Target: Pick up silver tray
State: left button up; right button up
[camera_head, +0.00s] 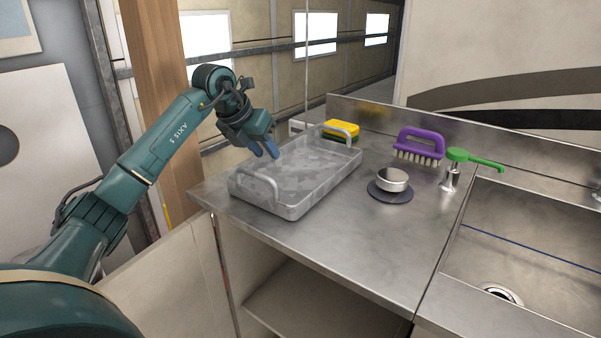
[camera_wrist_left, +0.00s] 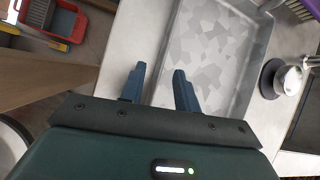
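The silver tray (camera_head: 300,172) is a rectangular metal pan with a raised handle at each end. It rests flat on the left part of the steel counter. My left gripper (camera_head: 266,153) is above the tray's far-left long side, fingers pointing down toward it. In the left wrist view, the two blue fingers (camera_wrist_left: 160,84) are apart with nothing between them, and the tray (camera_wrist_left: 205,50) fills the area beyond them. The head view does not show clearly how far the fingertips are from the rim. My right gripper is in neither view.
A yellow-green sponge (camera_head: 342,129) lies behind the tray. A metal cup on a dark disc (camera_head: 391,184), a purple brush (camera_head: 420,146) and a green-topped dispenser (camera_head: 452,170) stand to the right. The sink (camera_head: 530,240) is at far right. The counter's front (camera_head: 340,240) is bare.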

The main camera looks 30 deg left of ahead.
pick_arm(q)
jog(key=shift+w+f, duration=0.25)
jog(key=shift+f, duration=0.2)
grip_shut()
jog(key=shift+r, duration=0.1)
